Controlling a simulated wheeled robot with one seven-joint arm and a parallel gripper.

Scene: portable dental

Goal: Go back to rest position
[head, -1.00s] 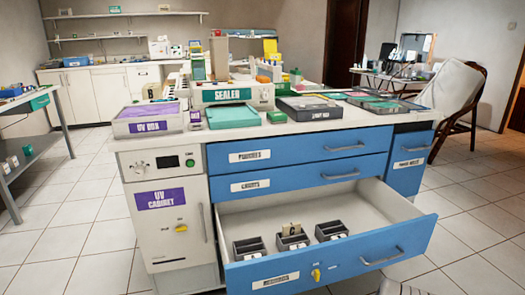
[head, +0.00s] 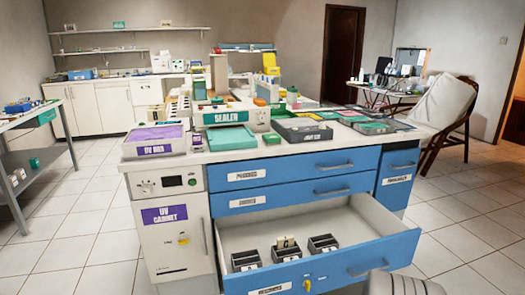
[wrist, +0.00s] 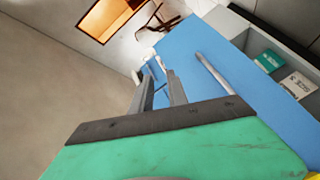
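My gripper (wrist: 160,80) shows in the wrist view. Its two grey fingers stand apart, with nothing visible between them, so it is open and empty. Beyond and to the right of the fingers is the blue front of the open drawer (wrist: 205,50), with its pale handle (wrist: 213,74). The fingers appear clear of the handle. In the head view the gripper itself is out of sight; only a grey part of my arm shows at the lower right edge. The bottom drawer (head: 330,268) stands pulled out in the head view.
Several dark boxes sit in the open drawer, including one (head: 245,260) at the left. The white UV cabinet (head: 175,240) adjoins it. The worktop above holds a sealer (head: 237,116) and a UV box (head: 155,142). A chair (head: 445,105) stands at the right. Tiled floor is clear at the left.

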